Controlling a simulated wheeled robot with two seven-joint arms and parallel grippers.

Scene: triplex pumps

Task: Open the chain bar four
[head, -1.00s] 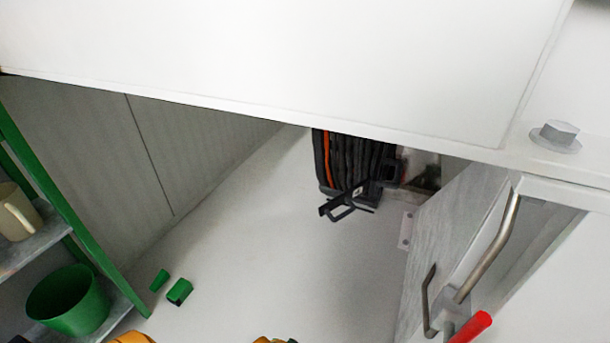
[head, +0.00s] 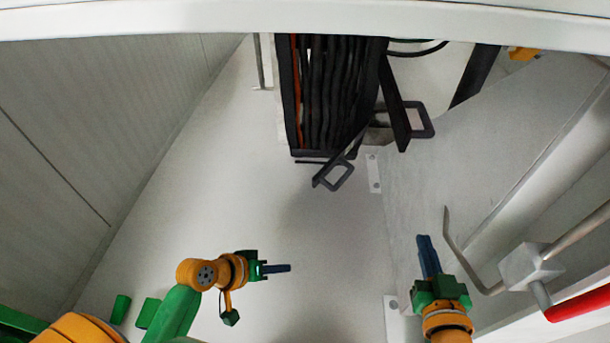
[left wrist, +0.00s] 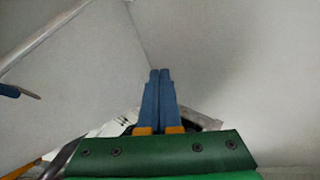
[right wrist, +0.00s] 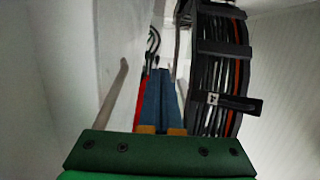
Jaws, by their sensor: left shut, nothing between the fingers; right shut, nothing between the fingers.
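The cable chain (head: 331,85), a bundle of dark cables with one orange cable, stands at the top middle of the head view. A black bar with a looped end (head: 341,176) juts from its lower end; a second looped black bar (head: 397,110) is at its right. Which bar is number four I cannot tell. In the right wrist view, black bars cross the chain, one with a small white mark (right wrist: 237,103). My left gripper (head: 278,268) is shut and empty, below the chain in the picture. My right gripper (head: 428,254) is shut and empty, beside the grey panel.
A grey panel (head: 470,180) stands right of the chain. A bent metal handle (head: 462,262) and a red grip (head: 580,306) are close to my right gripper. The pale floor (head: 240,180) between is clear.

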